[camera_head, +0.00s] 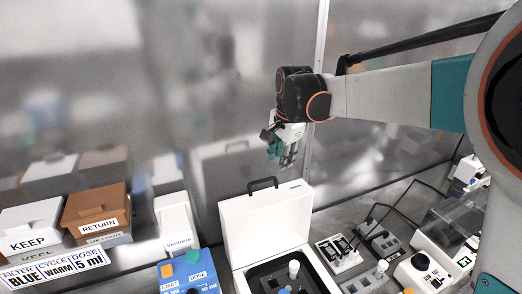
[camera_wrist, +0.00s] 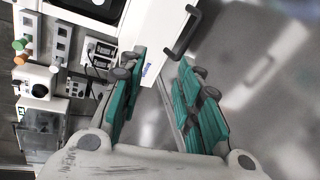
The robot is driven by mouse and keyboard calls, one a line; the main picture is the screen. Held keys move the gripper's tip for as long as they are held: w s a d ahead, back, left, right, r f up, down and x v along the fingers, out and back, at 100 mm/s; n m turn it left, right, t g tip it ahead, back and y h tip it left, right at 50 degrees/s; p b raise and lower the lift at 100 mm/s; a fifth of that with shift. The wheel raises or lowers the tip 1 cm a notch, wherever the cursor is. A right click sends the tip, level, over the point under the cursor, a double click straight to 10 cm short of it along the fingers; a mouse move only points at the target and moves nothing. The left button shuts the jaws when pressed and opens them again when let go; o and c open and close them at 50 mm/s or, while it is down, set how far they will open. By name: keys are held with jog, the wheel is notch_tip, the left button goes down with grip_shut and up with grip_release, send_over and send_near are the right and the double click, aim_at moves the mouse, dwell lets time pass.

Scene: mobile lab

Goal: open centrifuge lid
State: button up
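My gripper (camera_head: 286,155) hangs in the air above and behind a white box's raised lid. In the wrist view my gripper (camera_wrist: 157,72) has its two teal fingers apart with nothing between them. A white device with a clear, smoky cover (camera_head: 455,220), a dark knob and a small screen stands at the right. It looks like the centrifuge, though no label confirms this. Its cover appears down; my arm partly hides its right side. It also shows at the lower left of the wrist view (camera_wrist: 42,130). My gripper is well apart from it.
The white box (camera_head: 265,225) has its handled lid upright and a dark interior holding small vials. Small racks and modules (camera_head: 338,252) with cables stand between it and the device. Boxes marked KEEP (camera_head: 30,225) and RETURN (camera_head: 97,212) are at the left, near a blue block (camera_head: 188,272).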

jog(key=m+p, duration=0.2)
jog(key=p, duration=0.2)
send_over(261, 180)
jog(key=s+d, duration=0.2)
jog(key=s, duration=0.1)
jog(key=a+g, duration=0.1)
jog(key=w+f, duration=0.1)
jog(key=f, duration=0.3)
jog(key=w+f+p, duration=0.1)
jog(key=f, duration=0.4)
jog(key=w+a+f+p, duration=0.1)
jog(key=f, duration=0.3)
jog(key=shift+f, duration=0.25)
grip_shut()
